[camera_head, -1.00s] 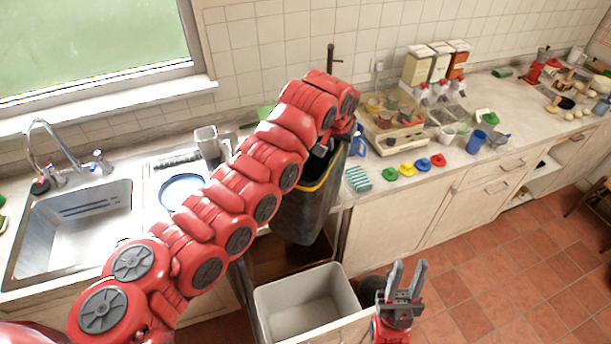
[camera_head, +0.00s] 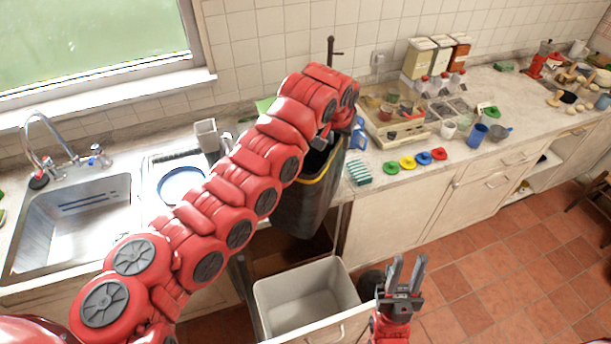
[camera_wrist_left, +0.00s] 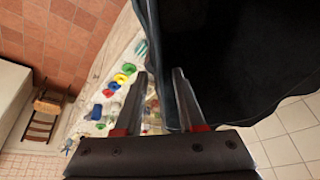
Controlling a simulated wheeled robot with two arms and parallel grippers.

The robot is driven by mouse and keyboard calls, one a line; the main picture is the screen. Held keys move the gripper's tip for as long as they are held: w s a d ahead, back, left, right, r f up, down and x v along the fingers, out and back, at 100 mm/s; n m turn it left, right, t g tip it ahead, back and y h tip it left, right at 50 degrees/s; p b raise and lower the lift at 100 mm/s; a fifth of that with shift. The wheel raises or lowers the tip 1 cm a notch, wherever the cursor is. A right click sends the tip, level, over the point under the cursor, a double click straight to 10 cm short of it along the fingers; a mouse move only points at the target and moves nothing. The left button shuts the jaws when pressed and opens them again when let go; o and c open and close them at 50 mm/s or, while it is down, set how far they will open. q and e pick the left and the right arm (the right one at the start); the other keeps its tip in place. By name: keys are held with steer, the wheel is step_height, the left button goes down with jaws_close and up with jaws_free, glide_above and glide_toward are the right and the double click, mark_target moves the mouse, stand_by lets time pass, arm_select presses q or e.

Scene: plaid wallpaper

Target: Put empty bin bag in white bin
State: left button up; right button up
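The bin bag (camera_head: 300,207) is black with a yellow band near its top. It hangs in the air from my left gripper, above and behind the white bin. In the left wrist view the bag (camera_wrist_left: 235,60) fills the upper right, and its edge passes between the fingers of my left gripper (camera_wrist_left: 160,85). The white bin (camera_head: 312,276) is open and empty, low in front of the cabinets. My right gripper (camera_head: 408,262) points upward, open and empty, to the right of the bin.
Cabinet fronts (camera_head: 400,210) stand right of the bag.

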arm_select(q)
steer(key=shift+c, duration=0.3)
steer(key=shift+f, duration=0.1)
jaws_close()
stand_by(1.4)
